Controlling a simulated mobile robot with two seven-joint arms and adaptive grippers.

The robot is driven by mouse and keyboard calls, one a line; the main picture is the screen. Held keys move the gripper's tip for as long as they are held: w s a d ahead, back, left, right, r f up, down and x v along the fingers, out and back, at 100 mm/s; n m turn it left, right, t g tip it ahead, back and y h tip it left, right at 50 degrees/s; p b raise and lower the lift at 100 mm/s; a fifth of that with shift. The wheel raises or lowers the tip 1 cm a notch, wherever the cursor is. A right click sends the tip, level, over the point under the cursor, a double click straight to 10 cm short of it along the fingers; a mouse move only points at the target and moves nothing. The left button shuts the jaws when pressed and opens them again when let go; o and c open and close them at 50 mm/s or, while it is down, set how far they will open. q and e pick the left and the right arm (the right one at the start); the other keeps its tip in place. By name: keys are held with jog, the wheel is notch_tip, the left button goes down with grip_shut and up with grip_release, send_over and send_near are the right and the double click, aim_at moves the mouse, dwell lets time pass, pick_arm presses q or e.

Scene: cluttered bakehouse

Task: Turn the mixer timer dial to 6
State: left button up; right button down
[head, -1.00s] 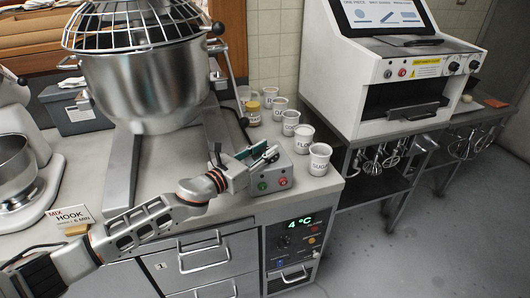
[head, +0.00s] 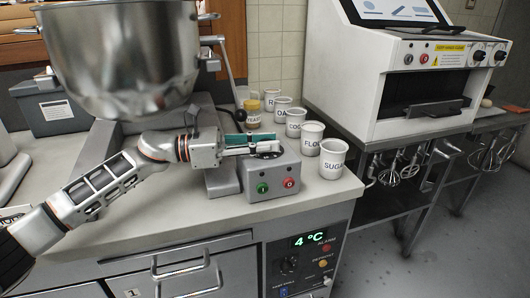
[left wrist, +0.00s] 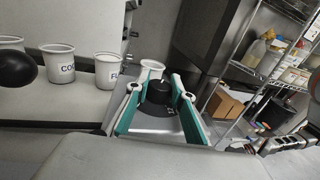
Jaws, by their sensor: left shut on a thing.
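The mixer timer dial is a black knob on top of the grey control box (head: 225,180), whose front has a green and a red button. In the head view my left gripper (head: 268,146) reaches over the box from the left, and its fingers partly hide the dial. In the left wrist view the black dial (left wrist: 159,93) sits between the two green-padded fingers of my left gripper (left wrist: 164,88), which is shut on it. The dial's markings and pointed value are too small to read. My right gripper is not in view.
The steel mixer bowl (head: 125,55) hangs above and behind my left arm. Several white labelled cups, such as the sugar cup (head: 333,158), stand close right of the box. A white machine (head: 400,75) stands beyond. A panel reading 4 °C (head: 305,245) is below the counter edge.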

pick_arm(q)
jog(key=shift+w+f+m+g+b, duration=0.1)
jog(key=shift+f+m+g+b, duration=0.3)
jog(key=shift+g+b, duration=0.45)
jog(key=shift+r, duration=0.2)
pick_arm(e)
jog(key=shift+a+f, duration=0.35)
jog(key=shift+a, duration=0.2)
pick_arm(q)
jog(key=shift+r, duration=0.2)
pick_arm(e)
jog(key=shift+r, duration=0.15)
pick_arm(q)
jog(key=o, duration=1.1)
jog(key=shift+o, duration=0.2)
